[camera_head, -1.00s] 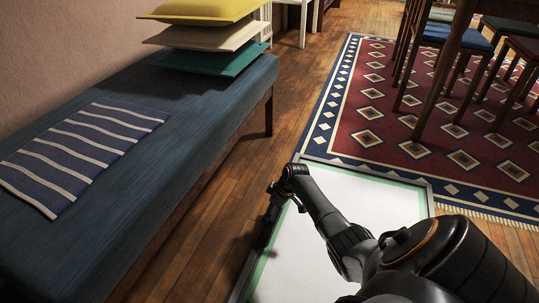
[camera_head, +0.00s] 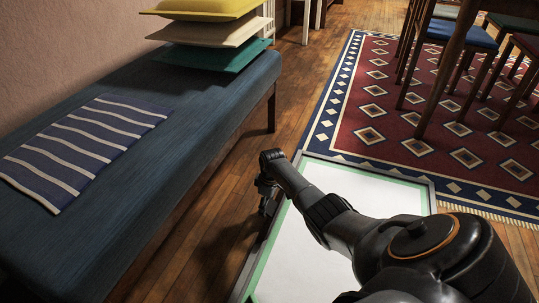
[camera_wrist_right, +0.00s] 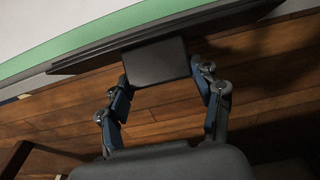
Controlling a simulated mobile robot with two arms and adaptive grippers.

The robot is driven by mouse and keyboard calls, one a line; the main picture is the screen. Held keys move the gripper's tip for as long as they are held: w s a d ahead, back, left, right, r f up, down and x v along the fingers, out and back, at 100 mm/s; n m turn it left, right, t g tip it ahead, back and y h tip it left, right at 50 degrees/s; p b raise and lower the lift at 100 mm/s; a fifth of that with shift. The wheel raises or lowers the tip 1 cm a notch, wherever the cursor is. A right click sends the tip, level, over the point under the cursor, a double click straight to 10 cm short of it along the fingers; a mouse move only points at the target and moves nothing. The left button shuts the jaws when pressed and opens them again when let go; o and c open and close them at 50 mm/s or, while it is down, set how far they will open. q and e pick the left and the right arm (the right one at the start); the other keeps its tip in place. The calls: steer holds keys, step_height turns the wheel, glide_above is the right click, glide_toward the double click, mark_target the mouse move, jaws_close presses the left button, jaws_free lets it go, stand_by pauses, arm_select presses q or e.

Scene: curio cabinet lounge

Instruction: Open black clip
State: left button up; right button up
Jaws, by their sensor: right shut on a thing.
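The black clip (camera_wrist_right: 155,62) shows in the wrist view as a dark, flat block at the dark edge of the framed white board (camera_wrist_right: 60,22). My right gripper (camera_wrist_right: 165,85) has its two fingers on either side of the block and is shut on it. In the head view my right gripper (camera_head: 265,198) is at the left edge of the board (camera_head: 325,225), which has a green border and a grey frame. The clip cannot be made out there. My left gripper is not in view.
A blue bench (camera_head: 130,195) with a striped cloth (camera_head: 85,145) and stacked cushions (camera_head: 208,32) stands at the left. A patterned rug (camera_head: 400,120) with a table and stools lies beyond the board. A strip of wooden floor (camera_head: 225,185) is clear between bench and board.

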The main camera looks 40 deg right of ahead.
steer(key=shift+w+a+f+g+h+b, duration=0.35)
steer(key=shift+g+b, duration=0.35)
steer(key=shift+b, duration=0.85)
steer(key=shift+w+a+f+g+h+b, duration=0.15)
steer(key=shift+w+g+h+b, duration=0.45)
steer(key=shift+b, duration=0.95)
steer(key=shift+r+g+b, duration=0.1)
steer(key=shift+g+b, duration=0.3)
steer(key=shift+b, duration=0.1)
steer(key=shift+s, duration=0.1)
steer(key=o, duration=1.2)
steer(key=shift+r, duration=0.15)
steer(key=v, duration=0.7)
steer(key=shift+r, duration=0.15)
steer(key=shift+d, duration=0.1)
